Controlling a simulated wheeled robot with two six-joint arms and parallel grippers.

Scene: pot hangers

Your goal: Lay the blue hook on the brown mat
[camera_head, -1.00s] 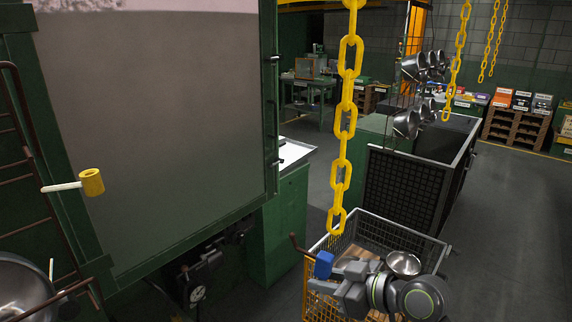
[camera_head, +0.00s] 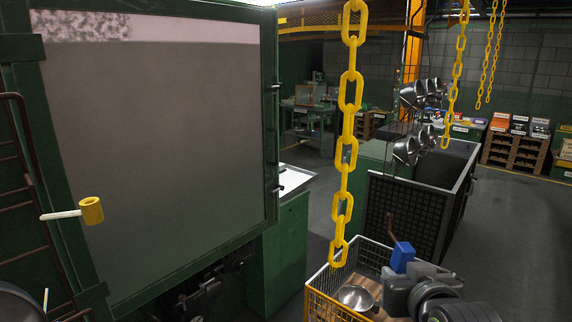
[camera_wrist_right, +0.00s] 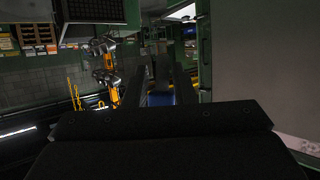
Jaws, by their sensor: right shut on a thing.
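My right gripper (camera_head: 408,270) is shut on the blue hook (camera_head: 402,257), at the lower right of the head view. The hook shows a blue block with a thin reddish-brown rod standing up from it. Gripper and hook are raised over the right part of a wire basket. In the right wrist view the hook's blue part (camera_wrist_right: 160,99) sits between the dark fingers. A brown surface (camera_head: 372,283) shows inside the basket and looks like the brown mat; much of it is hidden by the arm and a metal bowl. My left gripper is not in view.
The yellow-edged wire basket (camera_head: 337,307) holds a metal bowl (camera_head: 356,297). A yellow chain (camera_head: 345,160) hangs above the basket's left side. A dark mesh bin (camera_head: 400,205) stands behind it. Metal pots (camera_head: 408,150) hang farther back.

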